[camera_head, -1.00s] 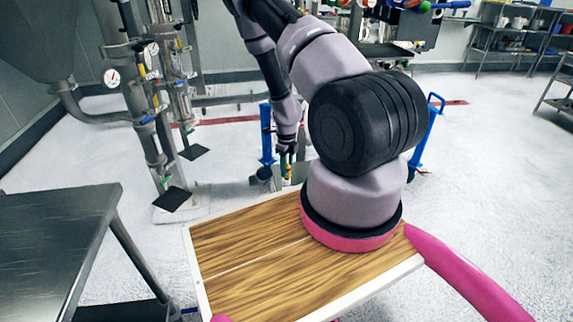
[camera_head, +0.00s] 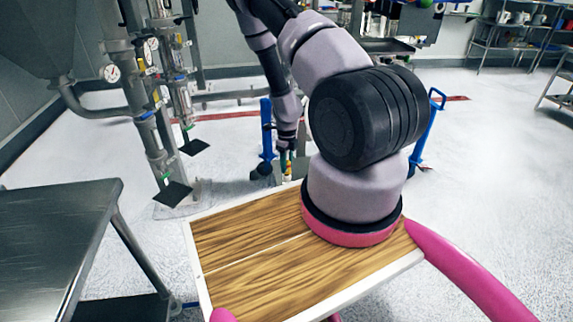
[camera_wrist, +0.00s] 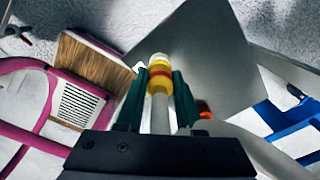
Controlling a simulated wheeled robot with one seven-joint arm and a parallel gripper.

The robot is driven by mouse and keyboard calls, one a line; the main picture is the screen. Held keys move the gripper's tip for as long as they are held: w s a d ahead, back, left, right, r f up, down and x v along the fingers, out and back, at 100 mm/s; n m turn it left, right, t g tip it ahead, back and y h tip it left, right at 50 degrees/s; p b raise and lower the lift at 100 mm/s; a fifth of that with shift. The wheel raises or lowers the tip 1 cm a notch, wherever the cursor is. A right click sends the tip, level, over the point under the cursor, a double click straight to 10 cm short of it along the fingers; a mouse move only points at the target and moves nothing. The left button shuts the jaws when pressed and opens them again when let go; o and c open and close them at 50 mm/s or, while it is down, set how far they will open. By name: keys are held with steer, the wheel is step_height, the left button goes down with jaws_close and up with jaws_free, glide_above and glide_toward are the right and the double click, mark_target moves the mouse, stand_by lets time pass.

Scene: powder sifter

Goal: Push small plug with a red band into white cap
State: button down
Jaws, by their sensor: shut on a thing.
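The small plug (camera_wrist: 160,78), yellow with a red band and a pale top, stands between my gripper's fingers (camera_wrist: 157,95) in the wrist view. The dark green fingers are shut on it from both sides, and a pale shaft shows below it. In the head view my gripper (camera_head: 287,160) hangs small and far off beyond the wooden board, with a bit of yellow and green at its tip. I cannot make out the white cap with certainty in either view.
A blue-posted frame (camera_head: 267,130) stands close to my gripper. Steel pipes with gauges (camera_head: 150,130) rise at the left. A steel table (camera_head: 55,240) stands front left. A grey sheet-like surface (camera_wrist: 205,60) lies close beyond the plug. Open floor extends at the right.

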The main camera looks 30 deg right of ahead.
steer(key=shift+f, duration=0.5)
stand_by(0.6)
steer(key=shift+c, duration=2.3)
jaws_free()
step_height(320, 180, up, 11)
steer(key=shift+f, duration=0.1)
